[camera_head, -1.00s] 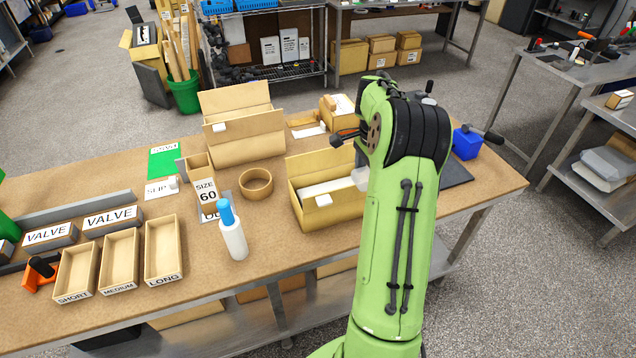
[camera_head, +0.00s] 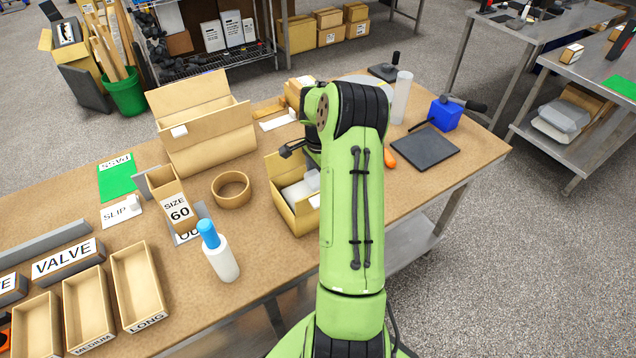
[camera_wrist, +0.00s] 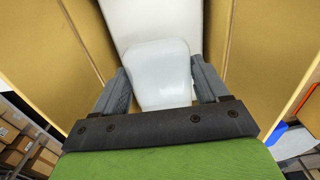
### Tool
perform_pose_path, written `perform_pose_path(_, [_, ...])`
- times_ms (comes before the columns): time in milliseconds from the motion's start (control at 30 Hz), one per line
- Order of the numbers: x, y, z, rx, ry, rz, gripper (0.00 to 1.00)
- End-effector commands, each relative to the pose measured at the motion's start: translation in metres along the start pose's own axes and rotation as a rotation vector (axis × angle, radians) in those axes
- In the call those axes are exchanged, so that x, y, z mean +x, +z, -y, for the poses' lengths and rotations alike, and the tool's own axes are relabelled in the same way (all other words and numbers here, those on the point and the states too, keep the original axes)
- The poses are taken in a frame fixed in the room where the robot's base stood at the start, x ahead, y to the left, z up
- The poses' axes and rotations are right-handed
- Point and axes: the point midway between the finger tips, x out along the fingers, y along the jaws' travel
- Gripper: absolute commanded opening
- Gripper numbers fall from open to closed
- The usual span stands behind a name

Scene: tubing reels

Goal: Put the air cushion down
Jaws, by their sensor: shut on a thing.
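The air cushion (camera_wrist: 162,88) is a pale, rounded, translucent block between the fingers of my gripper (camera_wrist: 158,72) in the wrist view. My gripper is shut on it. In the head view the cushion (camera_head: 313,180) shows as a whitish patch at the left edge of my arm, over the open cardboard box (camera_head: 281,206). A larger white item (camera_wrist: 150,20) lies in the box beyond the cushion, between brown cardboard walls. I cannot tell whether the cushion touches it. My arm hides the right part of the box and the fingers in the head view.
A larger open box (camera_head: 208,143), a tape roll (camera_head: 231,203), a bottle (camera_head: 222,262) and a SIZE 60 holder (camera_head: 176,207) stand to the left. A dark plate (camera_head: 425,147) and a blue block (camera_head: 445,114) lie to the right.

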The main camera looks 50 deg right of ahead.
Motion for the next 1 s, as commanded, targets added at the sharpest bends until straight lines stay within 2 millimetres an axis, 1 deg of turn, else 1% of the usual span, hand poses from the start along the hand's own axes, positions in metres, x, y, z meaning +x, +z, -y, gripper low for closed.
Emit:
perform_pose_path(100, [0.022, 0.001, -0.001, 0.000, 0.004, 0.003, 0.40])
perform_pose_path(167, [0.030, 0.001, -0.001, 0.000, 0.002, 0.002, 0.40])
perform_pose_path(367, [0.031, 0.000, 0.000, -0.001, 0.000, 0.000, 0.40])
perform_pose_path(500, [0.036, 0.000, 0.000, -0.001, 0.000, 0.000, 0.40])
perform_pose_path(533, [0.035, 0.000, 0.000, -0.001, 0.000, 0.000, 0.77])
perform_pose_path(667, [0.035, 0.000, 0.000, -0.001, 0.000, 0.000, 0.97])
perform_pose_path(700, [0.034, 0.000, 0.000, -0.001, 0.000, 0.000, 0.99])
perform_pose_path(933, [0.034, 0.000, 0.000, -0.001, 0.000, 0.000, 0.99])
perform_pose_path(1000, [0.030, 0.000, 0.000, -0.001, 0.000, 0.000, 0.99])
